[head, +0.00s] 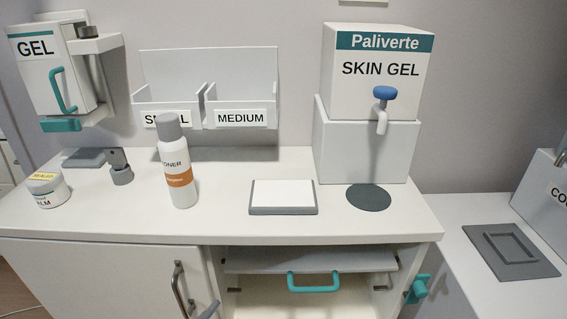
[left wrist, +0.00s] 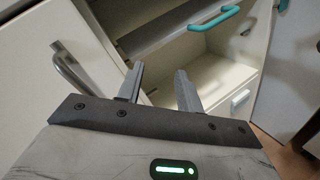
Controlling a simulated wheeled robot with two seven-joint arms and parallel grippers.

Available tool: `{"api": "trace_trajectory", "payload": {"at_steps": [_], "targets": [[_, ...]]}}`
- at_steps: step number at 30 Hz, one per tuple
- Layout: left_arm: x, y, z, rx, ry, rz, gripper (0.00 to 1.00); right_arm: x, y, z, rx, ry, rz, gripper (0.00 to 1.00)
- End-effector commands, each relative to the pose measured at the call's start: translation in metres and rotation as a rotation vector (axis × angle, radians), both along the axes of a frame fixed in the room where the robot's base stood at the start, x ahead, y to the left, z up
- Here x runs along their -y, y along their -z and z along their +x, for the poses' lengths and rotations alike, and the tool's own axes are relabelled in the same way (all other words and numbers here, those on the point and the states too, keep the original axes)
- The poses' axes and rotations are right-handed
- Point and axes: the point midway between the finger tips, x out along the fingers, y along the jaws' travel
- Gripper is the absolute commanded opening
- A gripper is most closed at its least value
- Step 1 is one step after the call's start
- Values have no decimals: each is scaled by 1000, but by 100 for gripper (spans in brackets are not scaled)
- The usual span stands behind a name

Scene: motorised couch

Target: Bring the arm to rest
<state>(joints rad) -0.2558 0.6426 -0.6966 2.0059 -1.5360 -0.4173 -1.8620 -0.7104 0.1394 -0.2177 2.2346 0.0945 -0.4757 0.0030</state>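My left gripper (left wrist: 158,84) shows in the left wrist view with its two grey fingers apart and nothing between them. It is in front of the open cabinet bay (left wrist: 190,65), beside the cabinet door with its bar handle (left wrist: 75,75). In the head view a small grey tip (head: 209,310) at the bottom edge, near the door handle (head: 181,290), may be part of this gripper; I cannot tell for sure. My right gripper shows in neither view.
The counter (head: 230,222) holds a toner bottle (head: 178,165), a balm jar (head: 47,190), a white pad on a grey tray (head: 283,196) and a skin gel dispenser (head: 372,95). Below, a shelf with a teal handle (head: 313,284) sits in the open bay. A side table (head: 460,225) stands right.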

Motion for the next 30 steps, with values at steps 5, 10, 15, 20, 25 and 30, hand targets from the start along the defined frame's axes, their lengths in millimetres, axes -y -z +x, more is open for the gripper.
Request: {"api": "trace_trajectory", "payload": {"at_steps": [5, 10, 15, 20, 25, 30], "targets": [[-16, 6, -7, -544, -335, -1059, 36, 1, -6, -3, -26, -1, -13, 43], [-24, 20, -29, -892, -696, -2101, 36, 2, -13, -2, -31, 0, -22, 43], [-25, 26, -53, 905, 898, 2692, 36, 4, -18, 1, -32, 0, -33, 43], [-25, 26, -65, 649, 762, 2308, 36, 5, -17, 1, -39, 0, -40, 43], [-25, 26, -68, 588, 725, 2208, 36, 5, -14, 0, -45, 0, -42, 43], [-25, 26, -68, 591, 726, 2212, 36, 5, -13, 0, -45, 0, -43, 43]]}}
